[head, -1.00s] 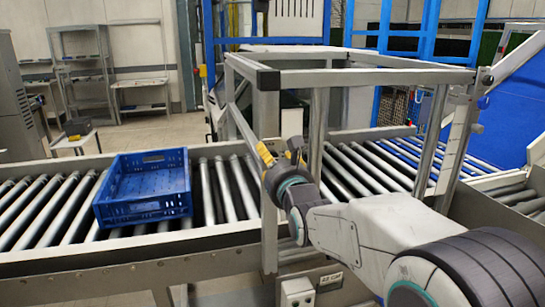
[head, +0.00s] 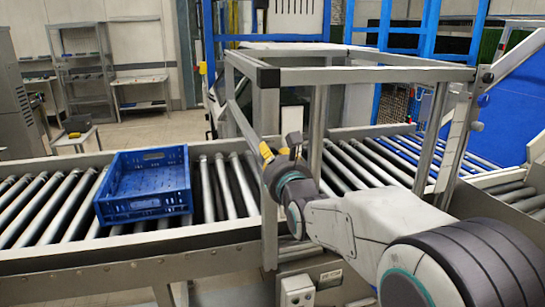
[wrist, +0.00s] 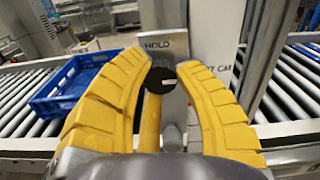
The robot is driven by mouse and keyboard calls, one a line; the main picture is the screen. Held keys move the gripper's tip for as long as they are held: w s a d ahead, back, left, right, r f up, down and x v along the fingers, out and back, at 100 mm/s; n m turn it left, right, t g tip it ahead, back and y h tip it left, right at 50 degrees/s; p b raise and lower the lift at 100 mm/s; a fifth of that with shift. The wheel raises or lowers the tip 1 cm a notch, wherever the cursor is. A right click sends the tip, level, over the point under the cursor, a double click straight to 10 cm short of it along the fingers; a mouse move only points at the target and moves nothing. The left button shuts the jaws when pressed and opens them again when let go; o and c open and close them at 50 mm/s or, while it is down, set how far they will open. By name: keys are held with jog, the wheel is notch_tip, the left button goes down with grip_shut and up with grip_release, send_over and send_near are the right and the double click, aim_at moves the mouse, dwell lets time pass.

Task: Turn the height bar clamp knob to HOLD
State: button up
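The height bar clamp knob (wrist: 160,80) is a small round black knob with a pale mark that points to the right in the wrist view. The word HOLD (wrist: 166,45) is on the grey plate above it. My gripper (wrist: 162,68) has its yellow fingers one on each side of the knob, and both tips appear to touch its edge. In the head view my gripper (head: 275,150) is at the near post of the metal frame (head: 268,125); the knob is hidden there.
A blue crate (head: 145,210) lies on the roller conveyor (head: 40,207) left of the frame. It also shows in the wrist view (wrist: 70,95). A grey box (head: 297,291) is mounted low on the near side. A small table stands at the back left.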

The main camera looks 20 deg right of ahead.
grip_shut()
jog(key=shift+f+b, duration=0.15)
jog(key=shift+b, duration=0.2)
jog(key=n+b, duration=0.3)
jog(key=shift+f, duration=0.2)
jog(key=n+b, duration=0.6)
jog(key=shift+r, duration=0.1)
jog(key=n+b, duration=0.4)
jog(key=b, duration=0.1)
jog(key=shift+n, duration=0.4)
jog(key=n+b, duration=0.2)
jog(key=b, duration=0.1)
jog(key=shift+r+n, duration=0.15)
jog(key=shift+n, duration=0.15)
jog(key=shift+r+n+b, duration=0.15)
jog(key=shift+n+b, duration=0.2)
jog(key=shift+n, duration=0.25)
jog(key=shift+d+r+n, duration=0.1)
jog(key=shift+n, duration=0.2)
